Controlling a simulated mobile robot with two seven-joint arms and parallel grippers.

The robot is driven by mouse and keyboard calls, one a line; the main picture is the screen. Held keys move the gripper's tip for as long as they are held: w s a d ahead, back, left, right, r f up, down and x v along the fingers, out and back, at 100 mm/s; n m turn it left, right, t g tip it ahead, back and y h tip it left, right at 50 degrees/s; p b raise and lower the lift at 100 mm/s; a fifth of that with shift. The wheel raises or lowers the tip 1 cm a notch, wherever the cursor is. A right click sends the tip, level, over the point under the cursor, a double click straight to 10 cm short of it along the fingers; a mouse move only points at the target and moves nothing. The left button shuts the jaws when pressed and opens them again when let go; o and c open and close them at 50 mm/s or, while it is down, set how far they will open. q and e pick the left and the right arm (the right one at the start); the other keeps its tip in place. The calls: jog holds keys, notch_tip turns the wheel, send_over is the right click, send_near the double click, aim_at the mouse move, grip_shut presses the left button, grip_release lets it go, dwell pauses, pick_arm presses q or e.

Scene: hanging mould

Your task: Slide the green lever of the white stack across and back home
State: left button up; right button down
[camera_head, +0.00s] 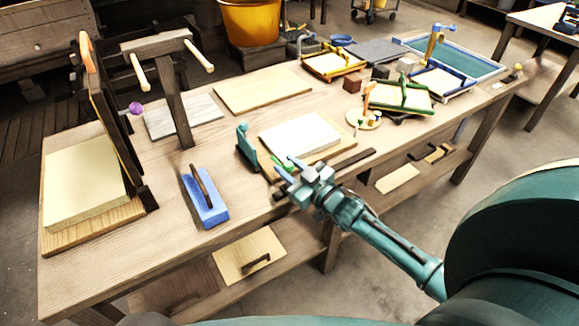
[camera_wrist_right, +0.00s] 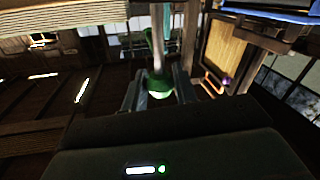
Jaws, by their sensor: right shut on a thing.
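The white stack (camera_head: 300,134) lies on the workbench, near its front edge, a pile of pale sheets. A dark green upright piece (camera_head: 246,148) stands at its left side. My right gripper (camera_head: 287,168) comes in from the right at the stack's near edge. In the right wrist view, the green lever (camera_wrist_right: 155,60) reaches down between the two fingers (camera_wrist_right: 160,90), and its green end sits between them. The right gripper is shut on it. In the head view the fingers largely hide the lever. My left gripper is not in view.
A blue block with a dark handle (camera_head: 207,200) lies on the bench (camera_head: 120,250) left of my right gripper. A wooden stand (camera_head: 172,90) and a cream block (camera_head: 85,185) stand left. Framed moulds (camera_head: 333,62) stand further back.

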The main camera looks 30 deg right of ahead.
jog(key=shift+s+a, duration=0.1)
jog(key=shift+a, duration=0.2)
jog(key=c, duration=1.1)
grip_release()
jog(key=v, duration=1.3)
jog(key=shift+d+b, duration=0.15)
jog(key=shift+b, duration=0.2)
